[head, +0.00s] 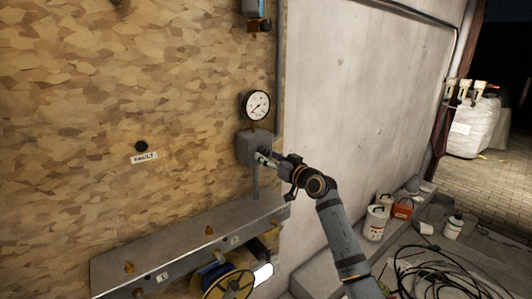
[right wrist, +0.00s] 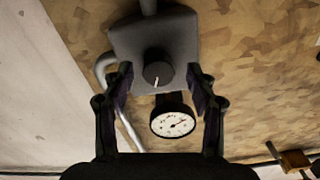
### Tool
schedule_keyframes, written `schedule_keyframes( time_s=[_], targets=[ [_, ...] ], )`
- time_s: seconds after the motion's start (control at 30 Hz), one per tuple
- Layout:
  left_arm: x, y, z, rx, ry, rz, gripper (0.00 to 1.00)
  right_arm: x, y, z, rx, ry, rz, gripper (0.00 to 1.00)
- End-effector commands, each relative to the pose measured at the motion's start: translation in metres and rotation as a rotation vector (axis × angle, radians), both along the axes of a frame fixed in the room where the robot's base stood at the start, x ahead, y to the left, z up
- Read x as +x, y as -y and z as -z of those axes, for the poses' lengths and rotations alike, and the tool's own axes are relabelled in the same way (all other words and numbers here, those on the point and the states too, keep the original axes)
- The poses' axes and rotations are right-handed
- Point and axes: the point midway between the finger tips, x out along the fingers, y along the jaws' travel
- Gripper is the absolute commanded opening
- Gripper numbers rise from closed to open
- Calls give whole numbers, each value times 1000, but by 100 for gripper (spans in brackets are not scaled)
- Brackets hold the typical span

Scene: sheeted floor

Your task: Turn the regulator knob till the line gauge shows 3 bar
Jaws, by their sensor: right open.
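The line gauge (head: 256,105), a round white dial with a black rim, is on the chipboard wall above the grey regulator body (head: 247,147). My right gripper (head: 265,159) is in front of that body. In the right wrist view the dark round regulator knob (right wrist: 157,73), with a white mark, lies between the open fingers of my right gripper (right wrist: 160,78), with a gap on each side. The gauge also shows there (right wrist: 172,124); its needle is visible but the figures are too small to read. My left gripper is out of view.
A grey ledge (head: 190,240) with brass fittings runs below the regulator. A yellow and blue reel (head: 227,281) is under it. A grey pipe (head: 280,70) runs up the wall.

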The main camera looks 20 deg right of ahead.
Motion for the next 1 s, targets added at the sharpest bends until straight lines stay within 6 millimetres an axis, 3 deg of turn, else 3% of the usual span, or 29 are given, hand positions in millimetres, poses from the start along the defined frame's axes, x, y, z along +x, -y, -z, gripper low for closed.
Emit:
schedule_keyframes(
  time_s=[0.2,0.47,0.83,1.0],
  targets=[
    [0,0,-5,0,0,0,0,17,-6,0,-1,0,1,58],
    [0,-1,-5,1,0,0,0,18,-6,1,-2,0,1,56],
    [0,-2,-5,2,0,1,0,18,-6,1,-1,0,2,6],
    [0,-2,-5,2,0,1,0,18,-6,1,4,-2,2,3]
  ],
)
